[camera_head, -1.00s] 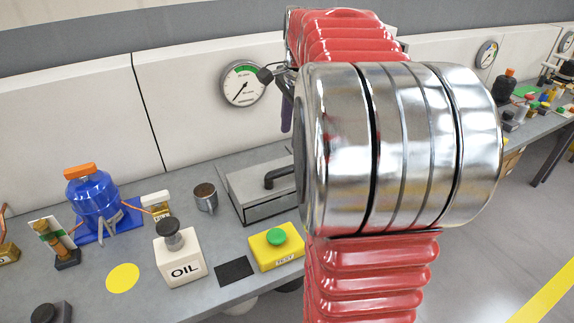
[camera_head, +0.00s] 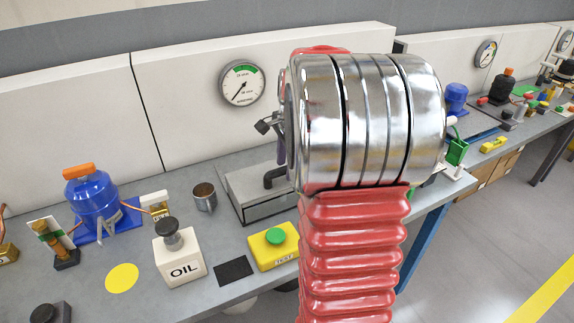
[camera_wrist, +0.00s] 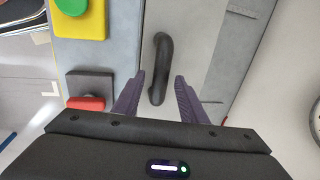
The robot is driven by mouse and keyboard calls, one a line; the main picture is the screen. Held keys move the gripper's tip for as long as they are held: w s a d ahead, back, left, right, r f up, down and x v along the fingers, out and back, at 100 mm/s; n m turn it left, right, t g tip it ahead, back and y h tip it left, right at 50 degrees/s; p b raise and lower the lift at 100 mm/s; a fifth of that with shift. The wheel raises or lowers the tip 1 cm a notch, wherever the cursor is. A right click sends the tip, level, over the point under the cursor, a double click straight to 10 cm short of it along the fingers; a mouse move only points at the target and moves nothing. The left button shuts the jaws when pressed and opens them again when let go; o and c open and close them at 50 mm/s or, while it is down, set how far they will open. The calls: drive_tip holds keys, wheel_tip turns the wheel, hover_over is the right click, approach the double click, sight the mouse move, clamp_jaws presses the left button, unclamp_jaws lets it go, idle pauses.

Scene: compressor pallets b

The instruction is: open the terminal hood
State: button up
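The terminal hood appears to be the grey box (camera_head: 240,186) with a dark bent handle (camera_head: 274,178), lying closed on the bench in the head view. My arm hides its right part. In the wrist view the grey hood surface (camera_wrist: 195,30) fills the middle, and the handle (camera_wrist: 161,62) stands up from it. My gripper (camera_wrist: 157,80) is open, with purple fingers either side of the handle's near end in the picture. The fingers are not closed on it, and I cannot tell the remaining depth gap. In the head view my gripper is mostly hidden behind my arm.
A yellow box with a green button (camera_head: 275,236) stands in front of the hood. Left of it are an OIL can (camera_head: 179,262), a metal cup (camera_head: 204,197) and a blue compressor (camera_head: 94,198). A gauge (camera_head: 242,83) is on the wall behind. A red part (camera_wrist: 86,103) lies left of my gripper.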

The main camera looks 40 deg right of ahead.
drive_tip(key=shift+f, duration=0.3)
drive_tip(key=shift+c, duration=0.3)
clamp_jaws()
